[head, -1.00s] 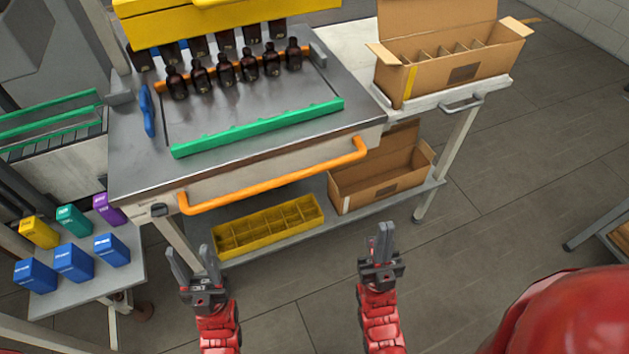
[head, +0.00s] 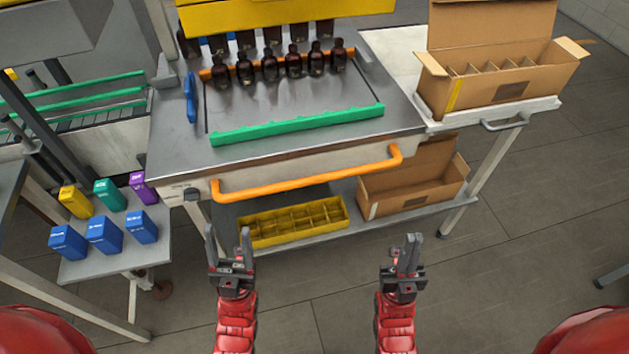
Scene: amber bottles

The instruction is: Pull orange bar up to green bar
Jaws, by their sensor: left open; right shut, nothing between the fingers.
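A thin orange bar (head: 205,73) lies on the metal worktable behind a row of several amber bottles (head: 269,66), mostly hidden by them. A toothed green bar (head: 297,124) lies along the front of the worktable, with bare metal between it and the bottles. A thicker orange handle bar (head: 308,176) is fixed to the table's front edge. My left gripper (head: 227,236) is open and empty, in front of and below the table. My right gripper (head: 411,241) is shut and empty, to its right. Neither gripper touches a bar.
A yellow divided tray (head: 292,238) and an open cardboard box (head: 372,208) are on the lower shelf. Another divided box (head: 482,86) stands at right. Small coloured boxes (head: 105,248) stand on a low stand at left. A yellow guard (head: 270,18) overhangs the table's back.

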